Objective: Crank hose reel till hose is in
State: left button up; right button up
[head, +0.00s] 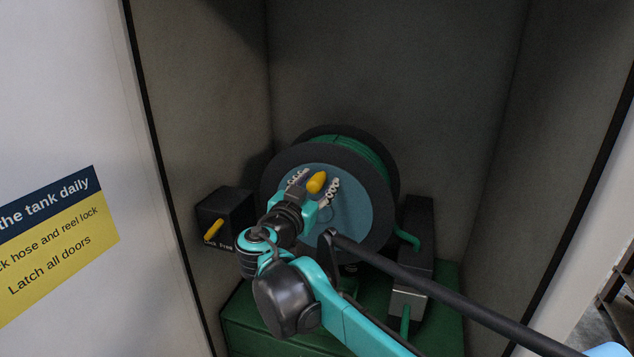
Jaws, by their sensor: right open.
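The hose reel (363,209) stands inside a grey compartment, with black flanges and a blue-grey face disc. Green hose (358,148) is wound on it, and a length of hose (408,238) runs down at its right side. A yellow crank knob (316,182) sits in front of the disc. My right gripper (314,190) is open, with its two fingers on either side of the knob; I cannot tell whether they touch it. The gripper and arm hide the lower left of the disc. My left gripper is not in view.
A black lock box (226,209) with a yellow lever (213,229) is on the left. A black and grey hose guide (412,280) stands at the right on a green base (447,310). A sign (55,245) is on the white panel at left. Compartment walls close in both sides.

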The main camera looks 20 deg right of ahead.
grip_shut()
jog(key=shift+w+a, duration=0.1)
jog(key=w+a+f+n+b, duration=0.5)
jog(key=a+f+n+b, duration=0.3)
jog(key=n, duration=1)
jog(key=shift+w+f+n+t+y+b, duration=0.2)
jog(key=shift+f+n+t+y+b, duration=0.15)
jog(key=shift+f+b, duration=0.55)
jog(key=shift+f, duration=0.15)
grip_release()
jog(key=shift+a, duration=0.1)
jog(key=shift+s, duration=0.1)
